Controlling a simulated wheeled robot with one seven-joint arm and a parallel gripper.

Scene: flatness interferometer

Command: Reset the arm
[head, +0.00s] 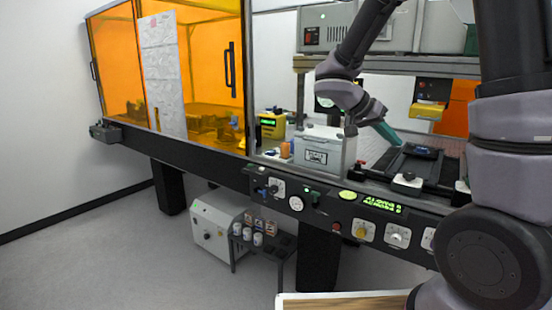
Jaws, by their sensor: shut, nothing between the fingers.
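My arm reaches in from the upper right of the head view and bends down over the bench. My gripper (392,136), a teal end beyond the grey wrist, points down and to the right. It is shut, and I see nothing held in it. It is small in the picture, so its fingertips are hard to make out. It is near a dark flat device (414,160) on the bench; I cannot tell whether they touch.
A grey box (318,149) stands left of my gripper. An orange-panelled enclosure (205,70) fills the left. A shelf (435,65) carries instruments above. The front panel (340,205) has knobs and a green display. A small cart (262,246) stands below; floor at left is clear.

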